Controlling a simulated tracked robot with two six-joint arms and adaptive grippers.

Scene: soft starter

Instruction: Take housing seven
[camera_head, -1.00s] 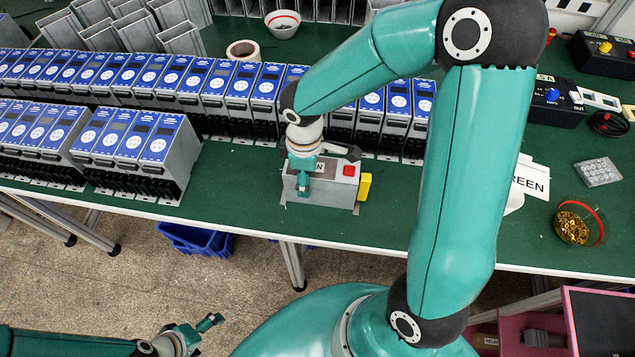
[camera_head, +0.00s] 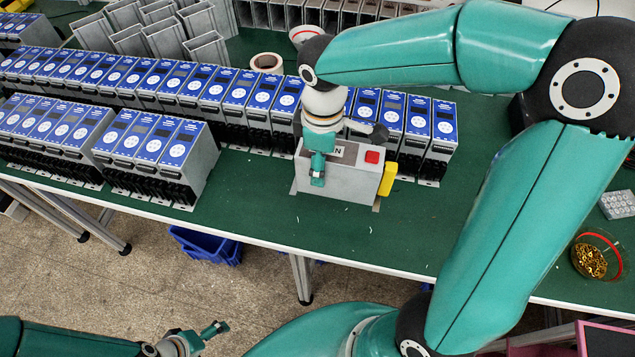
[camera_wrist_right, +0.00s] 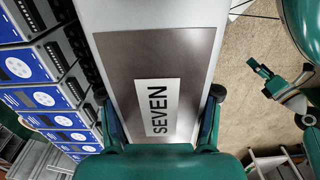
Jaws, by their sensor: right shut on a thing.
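Housing seven is a grey metal box (camera_head: 335,182) with a red button on top and a yellow piece at its right end. In the right wrist view its dark plate carries a white label reading SEVEN (camera_wrist_right: 158,105). My right gripper (camera_head: 318,172) comes down over it and is shut on it, with a finger on each side in the wrist view. The box is upright; whether its underside touches the bench is unclear. My left gripper (camera_head: 215,328) is low at the left, away from the bench, and its opening cannot be made out.
Two rows of blue-faced devices (camera_head: 160,140) stand behind and left of the box on the green bench (camera_head: 440,215). Empty grey housings (camera_head: 205,50) and a tape roll (camera_head: 267,62) lie farther back. A glass bowl of brass parts (camera_head: 590,260) is right. Bench in front is clear.

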